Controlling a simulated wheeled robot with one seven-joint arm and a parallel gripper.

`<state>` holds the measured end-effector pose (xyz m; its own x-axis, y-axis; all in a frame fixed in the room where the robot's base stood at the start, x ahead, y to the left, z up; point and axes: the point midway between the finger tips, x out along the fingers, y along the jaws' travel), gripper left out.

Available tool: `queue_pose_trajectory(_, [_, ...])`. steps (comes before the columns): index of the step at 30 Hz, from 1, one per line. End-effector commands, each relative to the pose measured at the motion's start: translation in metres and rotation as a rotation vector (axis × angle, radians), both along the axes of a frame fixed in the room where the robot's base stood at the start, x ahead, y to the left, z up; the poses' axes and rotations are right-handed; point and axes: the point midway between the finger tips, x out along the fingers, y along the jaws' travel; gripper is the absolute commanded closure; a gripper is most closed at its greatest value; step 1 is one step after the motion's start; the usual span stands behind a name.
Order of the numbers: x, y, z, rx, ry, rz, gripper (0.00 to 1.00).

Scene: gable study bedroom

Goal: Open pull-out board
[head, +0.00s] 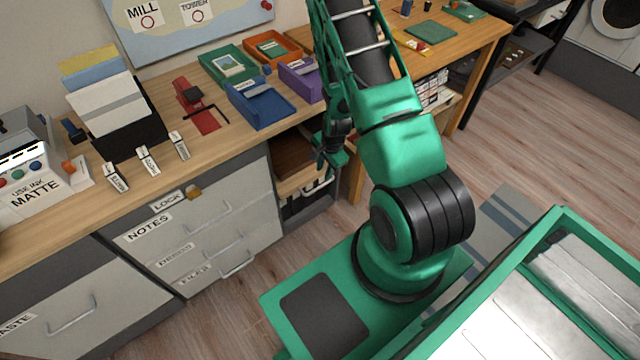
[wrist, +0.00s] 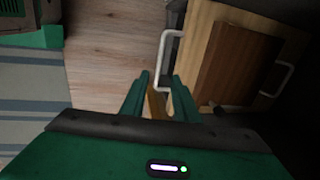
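The pull-out board looks like the light wood panel (wrist: 201,45) with a pale bar handle (wrist: 162,58) on its left side in the wrist view. In the head view, a light wood board (head: 302,178) shows in the open bay beneath the desk, partly hidden by my arm. My gripper (wrist: 160,78) has its two fingers apart. The handle's lower end appears between the fingertips in the picture; I cannot tell whether they touch it. In the head view my gripper (head: 332,163) is beside the bay's front, low below the desktop.
A darker brown panel (wrist: 238,62) lies over the light wood, with a second pale handle (wrist: 283,78) to the right. Grey drawers (head: 200,225) stand left of the bay. Wooden floor (head: 480,140) is clear to the right.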

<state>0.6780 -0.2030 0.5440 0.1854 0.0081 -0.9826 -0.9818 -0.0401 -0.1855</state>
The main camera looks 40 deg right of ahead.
Motion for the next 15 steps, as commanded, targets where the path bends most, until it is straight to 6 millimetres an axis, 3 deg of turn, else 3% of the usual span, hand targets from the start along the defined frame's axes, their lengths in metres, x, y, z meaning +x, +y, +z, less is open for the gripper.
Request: queue_pose_trajectory(15, [0.013, 0.001, -0.074, -0.001, 0.002, 0.003, 0.72])
